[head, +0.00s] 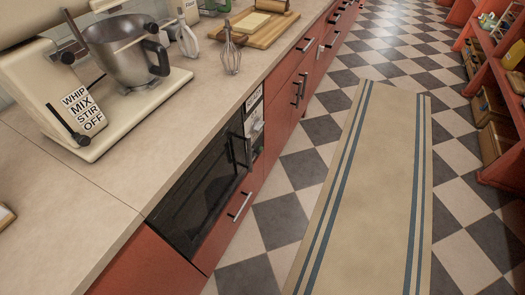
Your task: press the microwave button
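The microwave (200,195) is built into the red lower cabinets under the counter, with a dark glass door facing the aisle. Its door handle (240,150) is a dark bar at the far end of the door. Beyond the handle is a narrow control panel (254,100) with a light label at its top and pale parts below. The panel is seen at a steep angle, so I cannot make out single buttons. The door looks shut. Neither of my grippers is in the head view.
A stand mixer (75,130) with a metal bowl (125,55) stands on the counter (130,175). A whisk (231,55) and a cutting board (262,27) are farther back. A striped rug (375,180) lies on the checkered floor. Red shelves (495,85) stand at right; the aisle is clear.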

